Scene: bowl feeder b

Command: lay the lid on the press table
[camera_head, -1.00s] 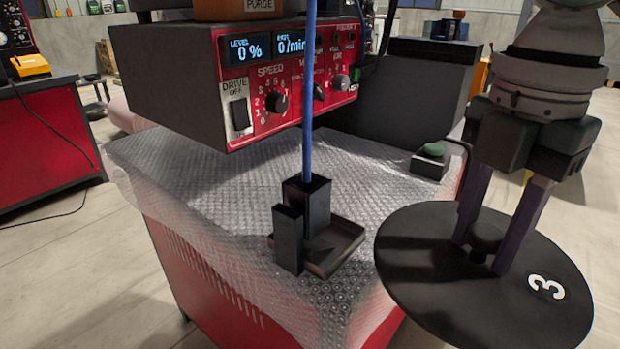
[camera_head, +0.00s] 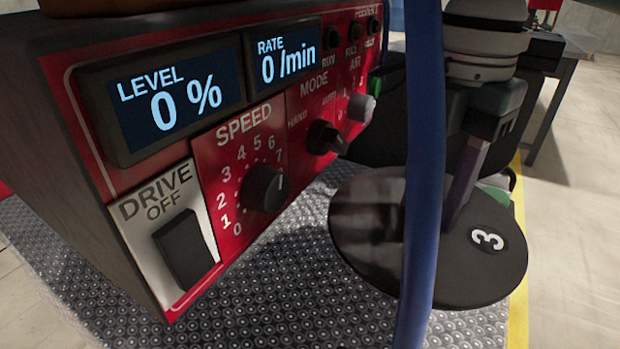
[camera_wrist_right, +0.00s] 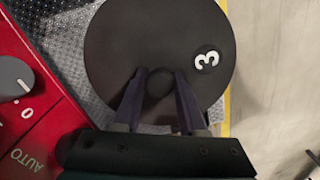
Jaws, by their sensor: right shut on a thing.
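The lid (camera_head: 365,225) is a flat black disc with a white number 3. My right gripper (camera_head: 450,215) is shut on its centre knob, partly hidden behind a blue tube in the head view. In the right wrist view the lid (camera_wrist_right: 120,45) lies flat beneath my right gripper (camera_wrist_right: 160,80), with the knob between the fingers. My left gripper is out of view.
A red control box (camera_head: 225,140) with displays, knobs and a drive switch stands close left of the lid. The blue tube (camera_head: 422,170) runs upright in front of the lid.

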